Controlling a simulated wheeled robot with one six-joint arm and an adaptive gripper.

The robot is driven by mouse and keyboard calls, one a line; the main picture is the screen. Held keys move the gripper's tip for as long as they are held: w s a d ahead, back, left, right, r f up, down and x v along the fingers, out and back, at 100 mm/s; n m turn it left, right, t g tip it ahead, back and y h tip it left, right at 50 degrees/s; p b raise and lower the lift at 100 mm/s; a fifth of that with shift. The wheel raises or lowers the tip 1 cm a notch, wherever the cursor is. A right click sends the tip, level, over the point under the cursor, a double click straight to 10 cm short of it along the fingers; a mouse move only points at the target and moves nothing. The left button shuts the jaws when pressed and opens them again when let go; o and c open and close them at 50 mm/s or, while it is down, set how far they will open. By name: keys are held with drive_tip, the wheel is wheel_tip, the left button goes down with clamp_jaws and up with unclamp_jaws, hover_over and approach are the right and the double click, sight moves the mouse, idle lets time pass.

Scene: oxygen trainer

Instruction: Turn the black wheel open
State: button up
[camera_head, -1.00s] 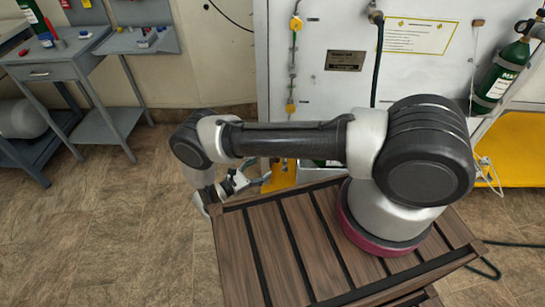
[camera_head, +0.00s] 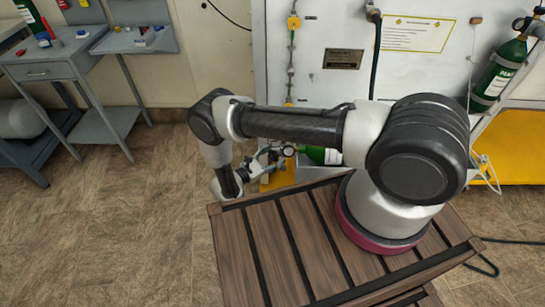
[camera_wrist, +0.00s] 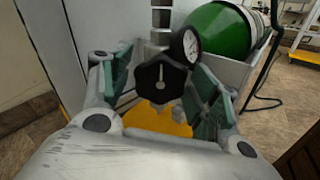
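The black wheel (camera_wrist: 158,78) is a lobed knob with a white mark on its face, in the middle of the wrist view. It sits below a metal stem, with a round white-faced gauge (camera_wrist: 187,45) at its upper right. My gripper (camera_wrist: 163,88) is open, with one green-padded finger to the left of the wheel and one to the right. Gaps show between the pads and the wheel, and I see no contact. In the head view my gripper (camera_head: 268,158) is beyond the slatted top's far edge; the wheel cannot be made out there.
A green cylinder (camera_wrist: 217,30) lies in a pale holder behind the gauge; it also shows in the head view (camera_head: 318,155). A yellow surface (camera_wrist: 155,120) is below the wheel. A white panel (camera_head: 340,70) stands behind. A grey workbench (camera_head: 55,70) is at left, with open floor before it.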

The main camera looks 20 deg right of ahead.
drive_tip(key=c, duration=0.7)
